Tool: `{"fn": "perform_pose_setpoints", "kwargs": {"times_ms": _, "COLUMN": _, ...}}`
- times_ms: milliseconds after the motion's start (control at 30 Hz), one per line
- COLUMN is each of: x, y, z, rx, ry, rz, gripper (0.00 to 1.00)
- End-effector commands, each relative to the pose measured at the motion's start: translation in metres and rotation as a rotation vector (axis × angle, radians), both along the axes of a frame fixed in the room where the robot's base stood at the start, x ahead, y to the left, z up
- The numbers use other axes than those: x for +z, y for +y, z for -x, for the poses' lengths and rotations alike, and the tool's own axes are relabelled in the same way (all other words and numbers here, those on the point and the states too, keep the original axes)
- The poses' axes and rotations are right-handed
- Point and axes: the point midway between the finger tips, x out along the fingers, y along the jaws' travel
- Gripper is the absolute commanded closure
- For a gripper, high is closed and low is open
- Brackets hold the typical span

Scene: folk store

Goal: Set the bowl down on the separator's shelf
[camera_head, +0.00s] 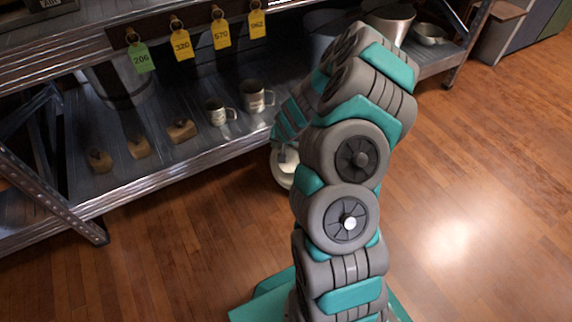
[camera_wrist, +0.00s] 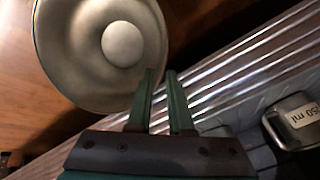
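A pale round bowl (camera_wrist: 75,55) fills the upper left of the wrist view, with a round white centre. My gripper (camera_wrist: 161,72) has its two green fingers close together at the bowl's right rim, one on each side, pinching it. In the head view the bowl (camera_head: 284,170) is partly hidden behind my arm, beside the front edge of the metal shelf, with the floor around it. My gripper is mostly hidden there by the arm. No label marks a separator; the lower metal shelf (camera_head: 160,112) runs along the left.
Two mugs (camera_head: 220,113) (camera_head: 257,97) and several wooden-looking blocks (camera_head: 181,130) stand along the lower shelf. A labelled mug (camera_wrist: 295,120) shows at right in the wrist view. Numbered tags (camera_head: 182,43) hang above from the upper shelf. Pots (camera_head: 391,22) stand farther right. The floor at right is clear.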

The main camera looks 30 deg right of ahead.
Motion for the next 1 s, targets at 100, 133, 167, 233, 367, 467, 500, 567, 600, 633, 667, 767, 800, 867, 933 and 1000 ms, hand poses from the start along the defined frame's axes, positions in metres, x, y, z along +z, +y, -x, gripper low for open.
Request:
{"fn": "perform_pose_setpoints", "kwargs": {"times_ms": 100, "x": -0.012, "y": 0.000, "z": -0.006, "rx": -0.001, "ry": -0.001, "rz": -0.001, "gripper": 0.81}}
{"fn": "perform_pose_setpoints", "kwargs": {"times_ms": 133, "x": -0.014, "y": 0.000, "z": -0.008, "rx": -0.001, "ry": -0.001, "rz": -0.001, "gripper": 0.81}}
{"fn": "perform_pose_setpoints", "kwargs": {"times_ms": 167, "x": -0.016, "y": 0.000, "z": -0.009, "rx": -0.001, "ry": -0.002, "rz": 0.000, "gripper": 0.81}}
{"fn": "perform_pose_setpoints", "kwargs": {"times_ms": 233, "x": -0.021, "y": 0.000, "z": -0.013, "rx": -0.001, "ry": -0.003, "rz": 0.001, "gripper": 0.81}}
{"fn": "perform_pose_setpoints", "kwargs": {"times_ms": 367, "x": -0.040, "y": 0.001, "z": -0.020, "rx": -0.001, "ry": 0.000, "rz": 0.000, "gripper": 0.81}}
{"fn": "perform_pose_setpoints", "kwargs": {"times_ms": 467, "x": -0.051, "y": 0.001, "z": -0.027, "rx": 0.001, "ry": -0.001, "rz": 0.001, "gripper": 0.81}}
{"fn": "perform_pose_setpoints", "kwargs": {"times_ms": 500, "x": -0.054, "y": 0.000, "z": -0.029, "rx": 0.000, "ry": -0.002, "rz": 0.002, "gripper": 0.81}}
{"fn": "perform_pose_setpoints", "kwargs": {"times_ms": 567, "x": -0.057, "y": -0.001, "z": -0.031, "rx": -0.001, "ry": -0.003, "rz": 0.002, "gripper": 0.81}}
{"fn": "perform_pose_setpoints", "kwargs": {"times_ms": 600, "x": -0.058, "y": -0.001, "z": -0.032, "rx": -0.002, "ry": -0.003, "rz": 0.002, "gripper": 0.81}}
{"fn": "perform_pose_setpoints", "kwargs": {"times_ms": 633, "x": -0.058, "y": -0.001, "z": -0.033, "rx": -0.002, "ry": -0.003, "rz": 0.002, "gripper": 0.81}}
{"fn": "perform_pose_setpoints", "kwargs": {"times_ms": 667, "x": -0.059, "y": -0.001, "z": -0.033, "rx": -0.002, "ry": -0.003, "rz": 0.002, "gripper": 0.81}}
{"fn": "perform_pose_setpoints", "kwargs": {"times_ms": 767, "x": -0.058, "y": -0.001, "z": -0.033, "rx": -0.001, "ry": -0.003, "rz": 0.001, "gripper": 0.81}}
{"fn": "perform_pose_setpoints", "kwargs": {"times_ms": 800, "x": -0.058, "y": -0.001, "z": -0.033, "rx": -0.001, "ry": -0.003, "rz": 0.001, "gripper": 0.81}}
{"fn": "perform_pose_setpoints", "kwargs": {"times_ms": 867, "x": -0.058, "y": 0.000, "z": -0.033, "rx": -0.001, "ry": -0.003, "rz": 0.001, "gripper": 0.82}}
{"fn": "perform_pose_setpoints", "kwargs": {"times_ms": 933, "x": -0.058, "y": 0.000, "z": -0.033, "rx": -0.001, "ry": -0.003, "rz": 0.001, "gripper": 0.90}}
{"fn": "perform_pose_setpoints", "kwargs": {"times_ms": 1000, "x": -0.058, "y": 0.000, "z": -0.033, "rx": -0.001, "ry": -0.003, "rz": 0.001, "gripper": 0.98}}
